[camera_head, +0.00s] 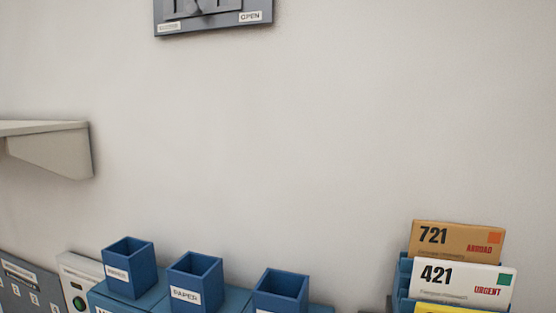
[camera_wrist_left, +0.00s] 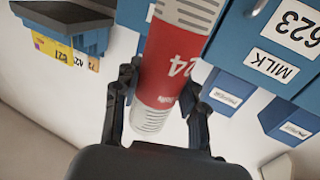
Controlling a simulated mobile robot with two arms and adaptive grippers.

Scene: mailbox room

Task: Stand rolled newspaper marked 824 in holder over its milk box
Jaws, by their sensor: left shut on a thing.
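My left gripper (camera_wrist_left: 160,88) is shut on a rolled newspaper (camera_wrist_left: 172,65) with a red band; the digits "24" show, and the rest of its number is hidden. The left wrist view is turned nearly upside down. In the head view, three open blue paper holders stand in a row: left (camera_head: 130,270), middle (camera_head: 195,284) and right (camera_head: 281,293). They look empty. Blue milk boxes (camera_head: 97,304) sit beneath them, mostly cut off. In the left wrist view, a milk box (camera_wrist_left: 238,42) is marked 623, with paper holders (camera_wrist_left: 227,92) (camera_wrist_left: 291,121) near it.
A letter rack (camera_head: 402,285) with cards marked 721 (camera_head: 455,240) and 421 (camera_head: 463,279) stands at the right. A shelf (camera_head: 50,150) juts out at the left. A grey panel (camera_head: 212,17) hangs high on the bare wall.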

